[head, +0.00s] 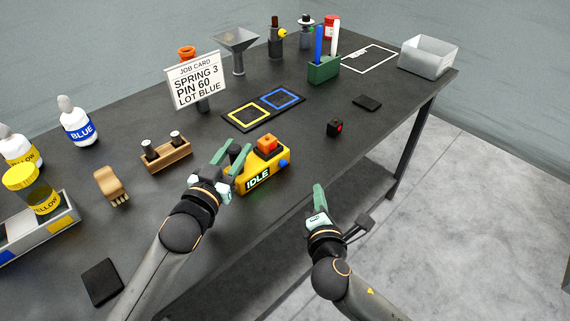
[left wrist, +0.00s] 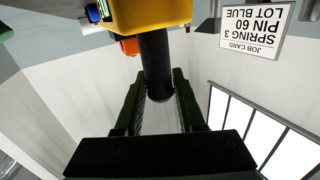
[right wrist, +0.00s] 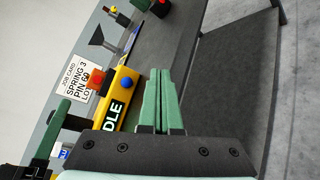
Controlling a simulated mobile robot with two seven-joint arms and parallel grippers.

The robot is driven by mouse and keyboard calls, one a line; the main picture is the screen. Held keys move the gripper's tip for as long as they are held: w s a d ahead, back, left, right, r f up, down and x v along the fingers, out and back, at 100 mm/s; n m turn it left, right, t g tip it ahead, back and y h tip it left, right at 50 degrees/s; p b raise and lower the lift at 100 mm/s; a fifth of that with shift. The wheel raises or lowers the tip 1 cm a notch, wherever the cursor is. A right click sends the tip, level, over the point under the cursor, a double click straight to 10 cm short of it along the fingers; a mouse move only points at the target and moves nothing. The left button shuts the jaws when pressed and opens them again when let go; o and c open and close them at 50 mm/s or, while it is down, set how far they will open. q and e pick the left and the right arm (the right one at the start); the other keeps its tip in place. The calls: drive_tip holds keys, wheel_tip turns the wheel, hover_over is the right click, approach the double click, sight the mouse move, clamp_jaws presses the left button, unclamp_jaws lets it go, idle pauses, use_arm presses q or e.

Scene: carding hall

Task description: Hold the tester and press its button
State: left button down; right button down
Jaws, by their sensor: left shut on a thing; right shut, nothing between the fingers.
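The tester is a yellow body (head: 262,176) near the table's front edge, with IDLE on its front, an orange-red part (head: 266,142) on top and a blue button (head: 284,163) at its right end. My left gripper (head: 229,160) is shut on the tester's black handle (left wrist: 156,62), which shows between the fingers in the left wrist view. I cannot tell whether the tester touches the table. My right gripper (head: 318,192) is shut and empty, right of and apart from the tester. In the right wrist view the blue button (right wrist: 126,83) is just left of its fingertips (right wrist: 158,76).
A job card (head: 196,82) stands behind the tester, near a mat (head: 240,127) with yellow and blue squares. A wooden holder (head: 168,156), brush (head: 110,186) and bottles are left. A small black box (head: 334,127) and green pen holder (head: 323,70) are right.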

sight(294, 185)
drive_tip(key=shift+w+a, duration=2.75)
drive_tip(key=shift+a, duration=0.05)
drive_tip(key=shift+w+a, duration=0.1)
drive_tip(key=shift+w+a, duration=0.2)
drive_tip(key=shift+w+a, duration=0.35)
drive_tip(key=shift+a, duration=0.05)
idle(0.8)
drive_tip(key=shift+s+d, duration=0.7)
drive_tip(key=shift+d, duration=0.1)
drive_tip(key=shift+s+d, duration=1.7)
drive_tip(key=shift+s, duration=0.05)
